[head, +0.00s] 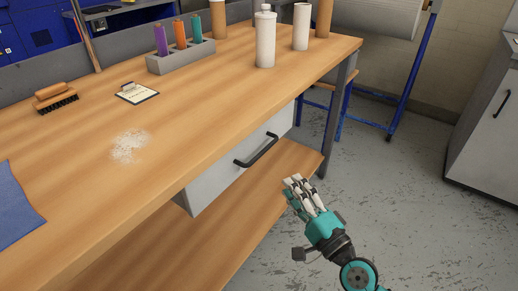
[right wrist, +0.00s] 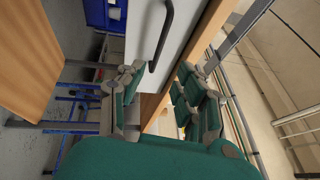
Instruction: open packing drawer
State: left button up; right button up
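The packing drawer (head: 222,178) is a light grey-white front under the wooden workbench, and it looks shut. Its black bar handle (head: 257,150) sits on the right part of the front. My right gripper (head: 294,183) is in front of the drawer, to the right of and below the handle in the head view, apart from it. In the right wrist view the two sets of fingers stand apart with nothing between them. The handle (right wrist: 164,38) shows beyond the fingertips, against the drawer front (right wrist: 143,20). My left gripper is not in view.
A lower shelf (head: 255,205) lies under the drawer.

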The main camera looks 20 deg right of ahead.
aim_at(262, 151)
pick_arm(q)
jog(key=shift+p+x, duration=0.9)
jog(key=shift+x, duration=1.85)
pick_arm(e)
jog(key=shift+x, duration=6.7)
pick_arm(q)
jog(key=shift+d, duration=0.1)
pick_arm(e)
jog(key=shift+f, duration=0.1)
jog(key=shift+c, duration=0.4)
grip_shut()
